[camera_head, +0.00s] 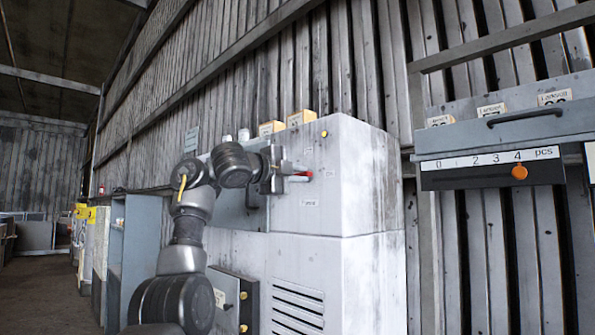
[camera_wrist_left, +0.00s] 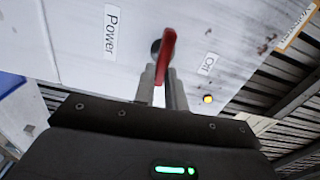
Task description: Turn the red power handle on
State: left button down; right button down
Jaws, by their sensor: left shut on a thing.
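The red power handle (camera_head: 304,174) is on the front of a tall white cabinet (camera_head: 350,190). In the left wrist view the handle (camera_wrist_left: 168,48) runs from a dark round pivot down between the finger tips. My left gripper (camera_head: 291,176) is shut on the handle, with its two grey fingers (camera_wrist_left: 163,84) on either side of it. Part of the handle is hidden by the fingers. A "Power" label (camera_wrist_left: 111,32) and a smaller label (camera_wrist_left: 208,64), hard to read, flank the pivot. My right gripper is in neither view.
A yellow round lamp (camera_head: 324,133) is near the cabinet's top. A grey panel with a 0-to-4 pcs scale and an orange knob (camera_head: 519,172) hangs at the right. A lower box (camera_head: 236,300) and blue-grey shelving (camera_head: 135,245) stand left. Floor at far left is open.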

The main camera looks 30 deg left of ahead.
pick_arm(q)
jog(key=shift+f+m, duration=0.1)
jog(key=shift+m, duration=0.4)
jog(key=c, duration=1.4)
grip_release()
jog(key=shift+c, duration=0.2)
